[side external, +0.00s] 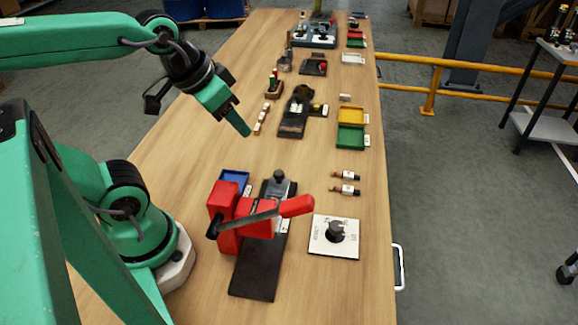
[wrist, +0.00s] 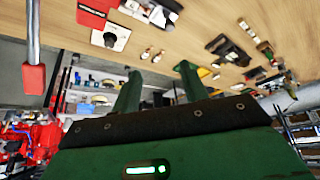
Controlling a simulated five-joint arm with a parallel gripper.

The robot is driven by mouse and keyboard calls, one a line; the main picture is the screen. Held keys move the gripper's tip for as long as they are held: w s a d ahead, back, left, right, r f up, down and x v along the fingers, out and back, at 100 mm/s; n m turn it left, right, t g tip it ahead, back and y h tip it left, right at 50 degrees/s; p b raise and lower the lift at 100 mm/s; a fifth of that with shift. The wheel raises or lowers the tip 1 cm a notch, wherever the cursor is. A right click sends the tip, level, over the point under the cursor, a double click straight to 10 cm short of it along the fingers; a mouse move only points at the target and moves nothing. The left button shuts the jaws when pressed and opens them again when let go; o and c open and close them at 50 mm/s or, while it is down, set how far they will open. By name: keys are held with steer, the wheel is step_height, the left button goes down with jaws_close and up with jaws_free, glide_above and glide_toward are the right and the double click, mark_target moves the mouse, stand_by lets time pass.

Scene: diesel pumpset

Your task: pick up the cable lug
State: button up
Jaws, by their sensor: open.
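Two small reddish-brown pieces with white labels lie on the right part of the bench in the side view, an upper one (side external: 347,175) and a lower one (side external: 344,189). They look like cable lugs, but they are too small to be sure. Two small pieces, seemingly the same pair, show in the wrist view (wrist: 146,53) (wrist: 158,57), beyond my fingers. My gripper (side external: 244,131) is in the air over the bench's left part, up and left of the pair, and touches nothing. In the wrist view its two green fingers (wrist: 159,82) stand apart with nothing held between them.
A red clamp tool (side external: 255,215) on a dark base stands near my base. A white plate with a black knob (side external: 334,236) lies below the pair. Yellow (side external: 350,115) and green (side external: 350,138) trays sit above it. The bench between the trays and the clamp is mostly clear.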

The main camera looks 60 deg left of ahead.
steer(key=w+d+f+n+g, duration=0.1)
steer(key=f+n+g, duration=0.1)
steer(key=f+n, duration=0.1)
steer(key=w+d+f+n+g, duration=0.1)
steer(key=w+f+n, duration=0.1)
steer(key=f, duration=0.4)
steer(key=w+d+f+n+g, duration=0.1)
steer(key=w+f+n+g, duration=0.1)
steer(key=f+n, duration=0.2)
steer(key=shift+w+d+f+g, duration=0.2)
steer(key=shift+w+f+g, duration=0.1)
steer(key=shift+f, duration=0.3)
steer(key=shift+f, duration=0.1)
steer(key=shift+f, duration=1.2)
steer(key=shift+f, duration=0.1)
